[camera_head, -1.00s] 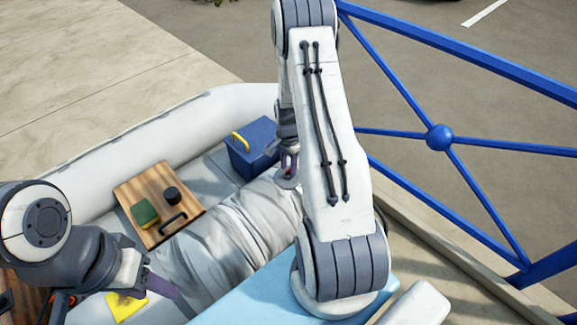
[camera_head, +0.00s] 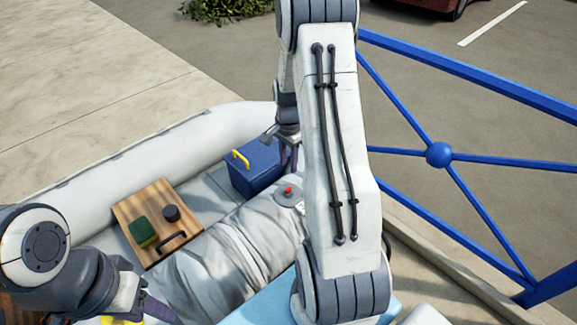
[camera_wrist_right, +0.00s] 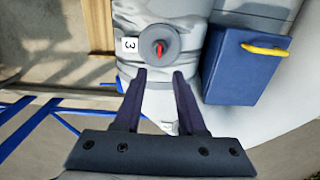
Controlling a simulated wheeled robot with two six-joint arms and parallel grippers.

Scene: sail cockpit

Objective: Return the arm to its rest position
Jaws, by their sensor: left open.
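My right arm crosses the middle of the head view. Its gripper (camera_head: 288,158) is partly hidden by the arm. In the right wrist view the gripper (camera_wrist_right: 160,72) has its two fingers apart with nothing between them. A round grey disc with a red knob (camera_wrist_right: 159,46) lies just beyond the fingertips, on the pale wrapped bundle; it also shows in the head view (camera_head: 288,193). My left gripper (camera_head: 160,308) is at the lower left, open, beside the bundle.
A blue box with a yellow handle (camera_head: 254,168) stands near the right gripper. A wooden board (camera_head: 150,200) carries a green sponge (camera_head: 142,232) and a dark round knob. A white inflated tube (camera_head: 160,140) borders the left. A blue railing (camera_head: 480,80) runs along the right.

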